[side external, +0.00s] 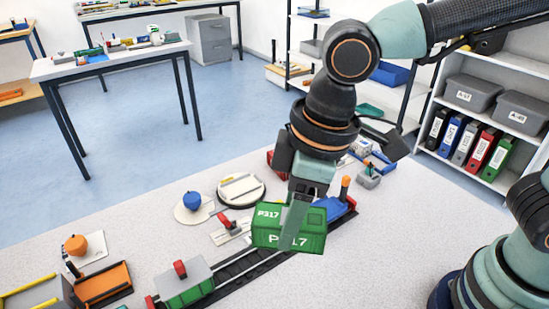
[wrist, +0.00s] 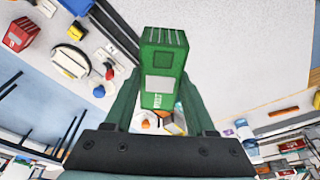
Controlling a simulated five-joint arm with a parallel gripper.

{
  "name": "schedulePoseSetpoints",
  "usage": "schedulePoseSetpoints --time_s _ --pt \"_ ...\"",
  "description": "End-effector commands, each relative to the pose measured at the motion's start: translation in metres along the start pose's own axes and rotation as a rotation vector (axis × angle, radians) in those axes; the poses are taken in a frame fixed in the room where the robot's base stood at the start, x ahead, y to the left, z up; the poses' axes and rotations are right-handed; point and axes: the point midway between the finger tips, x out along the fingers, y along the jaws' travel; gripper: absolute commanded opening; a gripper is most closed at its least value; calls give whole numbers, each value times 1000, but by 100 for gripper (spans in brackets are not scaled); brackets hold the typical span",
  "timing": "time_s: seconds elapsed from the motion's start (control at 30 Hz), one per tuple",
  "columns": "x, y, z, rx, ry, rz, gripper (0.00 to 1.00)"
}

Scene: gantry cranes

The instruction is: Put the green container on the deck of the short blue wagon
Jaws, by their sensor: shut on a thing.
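The green container (side external: 267,228), marked P317, is held between the fingers of my gripper (side external: 296,220). It hangs in front of the track in the side view; its height above the table is hard to judge. In the wrist view the container (wrist: 163,55) sits between both fingers (wrist: 163,92). The short blue wagon (side external: 336,208) stands on the track just behind and to the right of the container. Its left part is hidden by the container and gripper, so I cannot see its whole deck.
A grey-and-green wagon (side external: 184,284) stands at the track's near left end. An orange wagon (side external: 102,284) lies further left. A round turntable (side external: 241,189), a blue knob (side external: 192,200) and a red lever (side external: 225,222) are behind the track. The tabletop at front right is clear.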

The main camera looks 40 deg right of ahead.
Motion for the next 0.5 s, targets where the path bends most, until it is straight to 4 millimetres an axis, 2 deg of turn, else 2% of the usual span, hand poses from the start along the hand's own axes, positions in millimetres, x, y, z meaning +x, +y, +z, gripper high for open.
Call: schedulePoseSetpoints --time_s 0.17,0.5 --pt "27 -3 7 -8 -9 -2 0" --pt "109 -3 24 -7 -11 -1 0"
